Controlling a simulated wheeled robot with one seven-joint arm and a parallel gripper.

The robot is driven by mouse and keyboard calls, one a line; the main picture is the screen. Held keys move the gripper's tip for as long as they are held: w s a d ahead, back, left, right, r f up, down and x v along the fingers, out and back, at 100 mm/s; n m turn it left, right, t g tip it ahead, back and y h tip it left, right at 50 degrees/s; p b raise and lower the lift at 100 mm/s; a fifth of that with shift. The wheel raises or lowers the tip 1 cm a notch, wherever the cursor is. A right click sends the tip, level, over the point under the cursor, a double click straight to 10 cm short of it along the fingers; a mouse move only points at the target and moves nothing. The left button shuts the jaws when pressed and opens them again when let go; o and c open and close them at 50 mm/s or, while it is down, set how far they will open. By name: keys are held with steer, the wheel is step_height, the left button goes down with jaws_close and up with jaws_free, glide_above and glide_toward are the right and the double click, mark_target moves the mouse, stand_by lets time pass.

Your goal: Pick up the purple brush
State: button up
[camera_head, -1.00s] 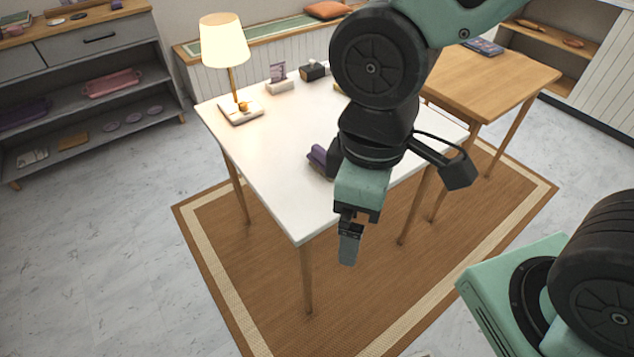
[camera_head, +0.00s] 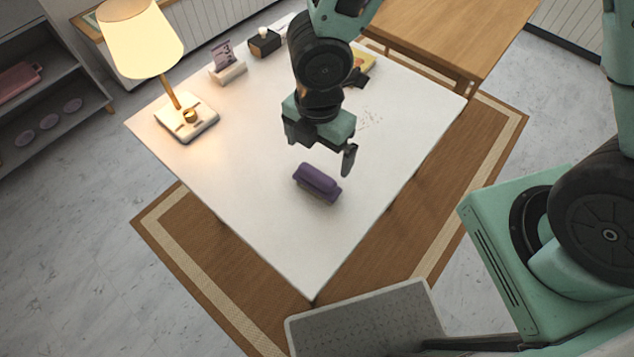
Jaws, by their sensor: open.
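The purple brush (camera_head: 317,181) lies on the white table (camera_head: 240,185), near its front right part. Its rounded purple top faces up. My gripper (camera_head: 322,160) is open and empty, above the table and just behind the brush in the picture. One finger shows clearly at the right; the other is mostly hidden by the gripper body. I see no contact between the gripper and the brush.
A lit lamp (camera_head: 170,70) stands at the table's left corner. A card holder (camera_head: 227,68), a dark box (camera_head: 264,42) and a yellow item (camera_head: 363,62) sit at the back. Crumbs (camera_head: 370,119) lie right of my gripper. A wooden table (camera_head: 455,35) adjoins behind.

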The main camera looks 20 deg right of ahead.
mark_target(317, 173)
steer(key=f+b, duration=0.1)
steer(key=f, duration=0.3)
steer(key=f+b, duration=0.1)
steer(key=f, duration=0.4)
steer(key=shift+w+f, duration=0.2)
steer(key=shift+f, duration=0.05)
steer(key=c, duration=0.9)
